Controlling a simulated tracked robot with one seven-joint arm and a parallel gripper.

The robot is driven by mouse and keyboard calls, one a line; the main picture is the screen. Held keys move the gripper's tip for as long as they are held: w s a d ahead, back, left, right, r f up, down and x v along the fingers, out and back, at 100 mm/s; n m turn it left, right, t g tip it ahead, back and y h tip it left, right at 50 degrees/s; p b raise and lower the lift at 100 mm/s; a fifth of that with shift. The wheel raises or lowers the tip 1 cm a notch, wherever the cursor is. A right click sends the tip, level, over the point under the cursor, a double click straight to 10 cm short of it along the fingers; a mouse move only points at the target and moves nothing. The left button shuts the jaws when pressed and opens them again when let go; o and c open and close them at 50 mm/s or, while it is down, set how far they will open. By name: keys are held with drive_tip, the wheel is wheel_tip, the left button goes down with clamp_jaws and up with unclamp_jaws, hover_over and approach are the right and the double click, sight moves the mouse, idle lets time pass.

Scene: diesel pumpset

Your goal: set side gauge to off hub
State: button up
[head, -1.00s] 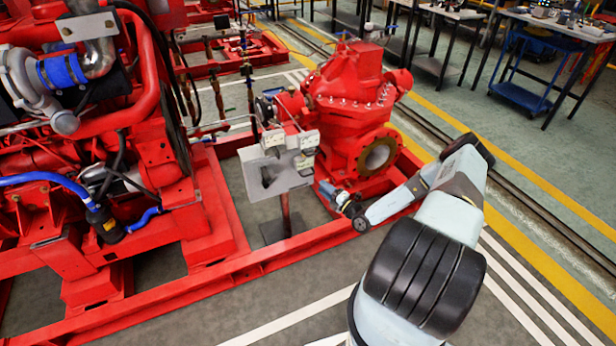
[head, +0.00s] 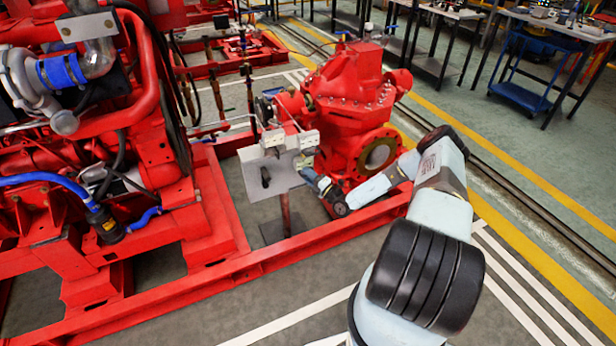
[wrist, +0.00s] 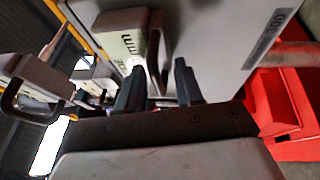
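A grey panel (head: 285,183) stands on a post in front of the red pump. Small white gauge boxes sit along its top and right side, one at the top right (head: 308,140). I cannot tell which is the side gauge. My gripper (head: 308,174) is at the panel's right edge in the head view, its fingertips too small to read there. In the wrist view my gripper (wrist: 158,80) has its two dark fingers apart. A pale gauge box (wrist: 122,38) with lettering lies just ahead of the left finger. A grey curved lever (wrist: 155,55) beside it lies ahead of the gap. No hub is clearly readable.
The red pump (head: 350,95) stands close behind the panel and my arm. A red base rail (head: 300,242) runs below. The red engine (head: 90,150) fills the left. Another pale box with a looped handle (wrist: 40,80) is left in the wrist view.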

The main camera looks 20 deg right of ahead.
clamp_jaws()
idle(0.3)
drive_tip(key=shift+s+d, duration=0.15)
drive_tip(key=shift+s, duration=1.05)
drive_tip(key=shift+s+d, duration=0.15)
drive_tip(key=shift+s, duration=1.05)
unclamp_jaws()
drive_tip(key=shift+s+d, duration=0.1)
drive_tip(key=shift+s, duration=0.05)
drive_tip(key=v, duration=1.3)
drive_tip(key=shift+s, duration=0.2)
drive_tip(key=shift+d, duration=0.15)
